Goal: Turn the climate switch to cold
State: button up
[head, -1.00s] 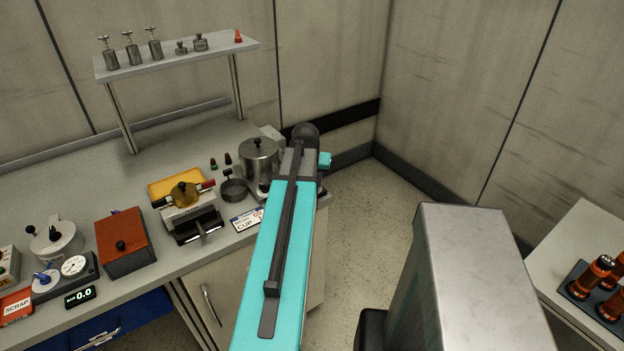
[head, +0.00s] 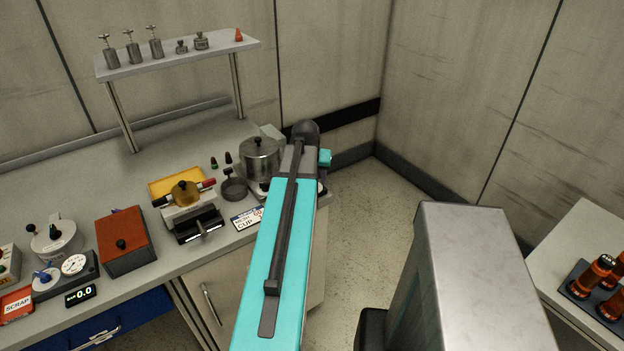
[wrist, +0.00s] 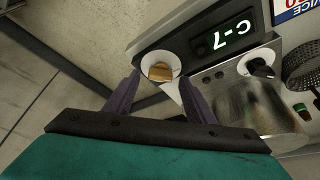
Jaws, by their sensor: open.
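In the wrist view a white round dial with a tan knob (wrist: 160,72) sits at the end of a dark panel that shows "C-7" (wrist: 232,37). A black knob (wrist: 261,67) is on the metal unit to its right. No hot or cold marks can be read, so I cannot tell for sure which is the climate switch. My gripper (wrist: 160,80) is open, its two dark fingers on either side of the tan knob in the picture. Whether they touch it is unclear. In the head view my arm hides the gripper and these knobs.
A metal pot (head: 259,158) stands at the bench's right end, beside my arm. Floor is clear right of the bench.

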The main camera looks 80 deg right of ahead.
jog(key=b+v, duration=0.2)
jog(key=v, duration=1.1)
jog(key=shift+f, duration=0.1)
dwell(0.6)
